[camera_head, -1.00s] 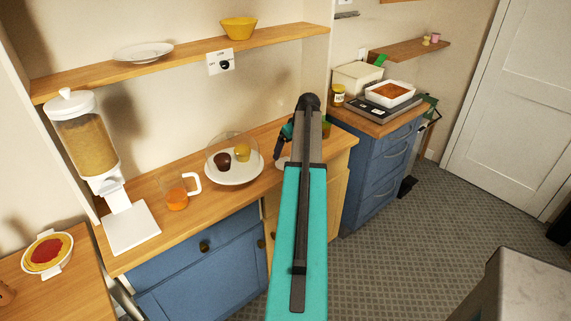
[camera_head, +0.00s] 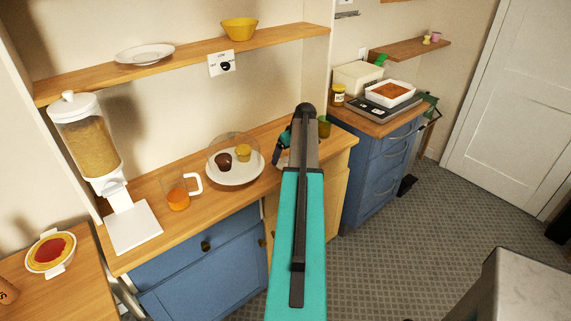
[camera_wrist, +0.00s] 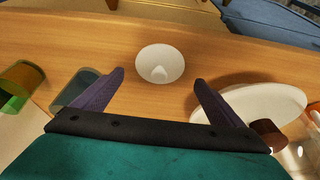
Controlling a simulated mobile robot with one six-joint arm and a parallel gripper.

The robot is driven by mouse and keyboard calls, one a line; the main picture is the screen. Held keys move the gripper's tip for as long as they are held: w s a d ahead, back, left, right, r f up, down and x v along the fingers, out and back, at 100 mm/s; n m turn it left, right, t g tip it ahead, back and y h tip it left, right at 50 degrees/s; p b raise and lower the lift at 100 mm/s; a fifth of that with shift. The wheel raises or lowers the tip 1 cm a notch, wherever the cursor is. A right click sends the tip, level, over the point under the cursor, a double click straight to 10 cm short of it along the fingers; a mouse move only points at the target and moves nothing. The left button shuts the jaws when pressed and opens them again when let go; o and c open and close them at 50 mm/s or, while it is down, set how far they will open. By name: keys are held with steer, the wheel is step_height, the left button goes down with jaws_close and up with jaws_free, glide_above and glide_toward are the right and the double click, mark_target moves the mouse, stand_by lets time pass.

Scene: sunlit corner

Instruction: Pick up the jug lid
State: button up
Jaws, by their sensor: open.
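The jug lid (camera_wrist: 160,64), a white round disc with a knob in its middle, lies on the wooden counter in the wrist view. My gripper (camera_wrist: 158,77) is open and empty, one dark finger on each side of the lid's near part in the picture. I cannot tell its height above the lid. In the head view my gripper (camera_head: 283,148) is partly behind my arm, over the counter. There a pale edge of the lid (camera_head: 282,162) shows beside my arm, the rest hidden. A clear jug with a white handle (camera_head: 194,183) and orange contents stands further left.
A white plate (camera_wrist: 262,97) with a brown cupcake lies close right of my gripper; a clear dome covers it in the head view. A green cup (camera_wrist: 16,84) and a bluish clear item (camera_wrist: 80,87) stand left.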

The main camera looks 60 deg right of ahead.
mark_target(286, 158)
steer(key=shift+p+x, duration=0.7)
steer(key=shift+x, duration=1.05)
steer(key=shift+d, duration=0.15)
steer(key=c, duration=1.1)
steer(key=shift+r, duration=0.15)
steer(key=shift+r+b, duration=1.05)
steer(key=shift+r, duration=0.4)
steer(key=s+a+b, duration=0.1)
steer(key=s, duration=0.4)
steer(key=s+a+r+b, duration=0.1)
steer(key=s+b, duration=0.1)
steer(key=s, duration=0.3)
steer(key=s+a+b, duration=0.1)
steer(key=s+b, duration=0.1)
steer(key=s, duration=0.3)
steer(key=shift+s+a+r, duration=0.25)
steer(key=shift+s+r, duration=0.05)
steer(key=shift+r, duration=0.1)
steer(key=shift+s, duration=0.1)
